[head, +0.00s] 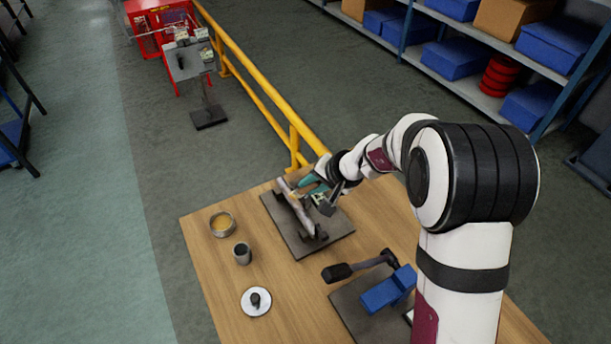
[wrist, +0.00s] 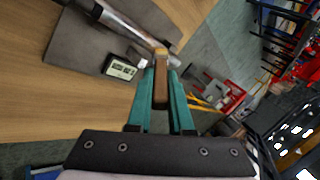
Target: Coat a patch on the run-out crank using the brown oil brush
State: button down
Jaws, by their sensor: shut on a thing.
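My gripper (wrist: 161,92) has teal fingers shut on the brown oil brush (wrist: 161,84), which points away from the wrist between them. The brush's pale tip lies over or against the grey metal crank (wrist: 130,24) in the wrist view; I cannot tell whether it touches. The brush is mostly hidden there. No coated patch can be made out. A small label or gauge (wrist: 120,68) stands beside the crank.
A bowl of amber liquid (head: 222,226), a grey cup (head: 242,254) and a white dish with a dark knob (head: 256,302) stand left on the wooden table. A hammer (head: 362,267) and blue block (head: 388,291) lie nearer. A yellow rail (head: 262,85) runs behind the table.

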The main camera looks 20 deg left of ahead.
jog(key=shift+s+d, duration=2.15)
jog(key=shift+d, duration=0.05)
jog(key=shift+w+a, duration=3.75)
jog(key=shift+a, duration=0.05)
notch_tip(320, 180, up, 8)
jog(key=shift+f, duration=3.9)
jog(key=shift+s+d, duration=3.8)
jog(key=shift+w+a, duration=3.65)
jog(key=shift+a, duration=0.05)
notch_tip(320, 180, up, 8)
